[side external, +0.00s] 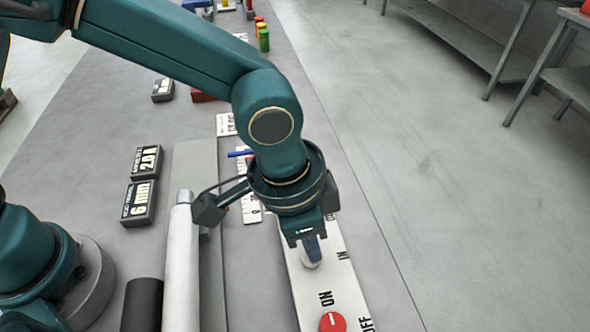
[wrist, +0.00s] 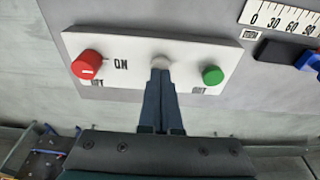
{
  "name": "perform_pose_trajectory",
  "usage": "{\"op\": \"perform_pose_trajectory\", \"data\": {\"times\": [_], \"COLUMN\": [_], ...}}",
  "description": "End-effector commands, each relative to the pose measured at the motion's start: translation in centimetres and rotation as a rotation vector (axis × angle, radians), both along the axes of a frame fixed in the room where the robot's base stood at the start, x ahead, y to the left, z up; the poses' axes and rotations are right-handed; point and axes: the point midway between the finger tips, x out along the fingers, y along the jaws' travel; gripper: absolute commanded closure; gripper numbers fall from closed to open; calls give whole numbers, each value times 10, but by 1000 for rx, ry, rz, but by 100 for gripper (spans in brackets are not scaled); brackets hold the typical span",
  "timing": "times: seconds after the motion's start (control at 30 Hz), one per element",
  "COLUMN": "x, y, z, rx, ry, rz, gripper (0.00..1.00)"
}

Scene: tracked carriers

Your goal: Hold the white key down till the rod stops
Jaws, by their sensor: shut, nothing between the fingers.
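The white key (wrist: 161,61) is a round button in the middle of a white panel (wrist: 120,42). It also shows in the side view (side external: 311,264), just under my fingertips. My gripper (wrist: 160,74) is shut and empty, with its fingertips at the white key and hiding part of it. The tips look in contact with it, but I cannot tell how far it is pressed. A long pale cylinder (side external: 181,262) lies left of the panel in the side view. I cannot tell whether it is the rod.
The panel also bears a red knob (wrist: 87,64) beside an ON label and a green button (wrist: 212,75). A numbered scale (wrist: 282,18) lies near a black block (wrist: 277,52) and a blue part (wrist: 309,60). Dark display boxes (side external: 139,203) stand on the grey table.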

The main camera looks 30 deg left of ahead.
Motion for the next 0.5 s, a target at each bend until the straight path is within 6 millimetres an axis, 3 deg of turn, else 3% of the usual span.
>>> {"op": "perform_pose_trajectory", "data": {"times": [0.5], "x": [0], "y": [0], "z": [4], "rx": [2], "ry": [2], "rz": [-1], "gripper": [100]}}
